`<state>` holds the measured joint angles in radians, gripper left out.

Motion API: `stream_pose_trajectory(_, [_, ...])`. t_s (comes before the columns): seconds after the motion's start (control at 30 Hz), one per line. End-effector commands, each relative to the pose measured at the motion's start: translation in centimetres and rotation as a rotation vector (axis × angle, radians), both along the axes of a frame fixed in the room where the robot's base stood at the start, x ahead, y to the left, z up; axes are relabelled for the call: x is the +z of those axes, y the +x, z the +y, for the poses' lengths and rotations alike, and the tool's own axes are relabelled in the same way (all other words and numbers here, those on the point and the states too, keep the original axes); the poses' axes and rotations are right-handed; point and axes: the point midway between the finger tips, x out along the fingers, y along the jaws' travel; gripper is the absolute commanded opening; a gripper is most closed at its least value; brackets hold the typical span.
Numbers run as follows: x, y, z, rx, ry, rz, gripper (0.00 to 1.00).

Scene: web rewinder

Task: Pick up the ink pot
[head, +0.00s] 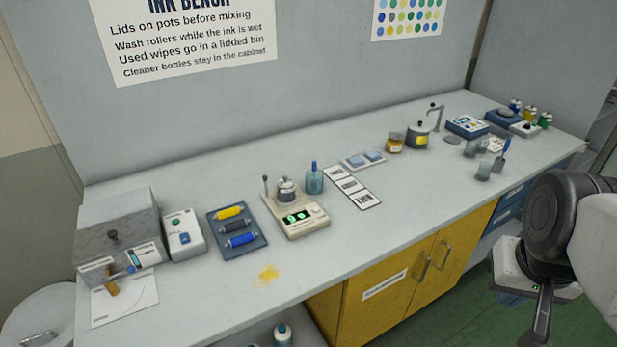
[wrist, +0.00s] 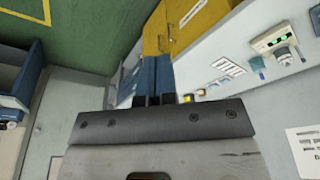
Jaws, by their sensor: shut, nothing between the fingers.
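No thing is plainly marked as the ink pot. Pot-like things in the head view are a grey lidded pot with a yellow label (head: 418,137) at the back right of the bench, a small amber jar (head: 395,144) just left of it, and a small metal pot (head: 287,190) on the bench scale. My gripper (head: 541,338) is at the lower right, off the bench's front edge and apart from all of them. In the wrist view its two dark fingertips (wrist: 154,100) are close together, with nothing seen between them.
The grey bench (head: 330,238) has bare room along its front. The scale (head: 304,222), a blue tray of rollers (head: 257,239), a label card (head: 352,188) and beakers (head: 484,170) stand on it. Yellow cabinet doors (head: 390,295) with handles are below.

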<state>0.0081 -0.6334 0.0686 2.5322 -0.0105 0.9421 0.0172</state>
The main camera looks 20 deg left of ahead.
Motion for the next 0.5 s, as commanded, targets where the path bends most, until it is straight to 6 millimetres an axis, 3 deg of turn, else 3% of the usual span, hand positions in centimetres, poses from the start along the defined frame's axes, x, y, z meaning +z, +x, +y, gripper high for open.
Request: stream_pose_trajectory(0.5, [0.0, 0.0, 0.0, 0.0, 0.0, 0.0, 0.02])
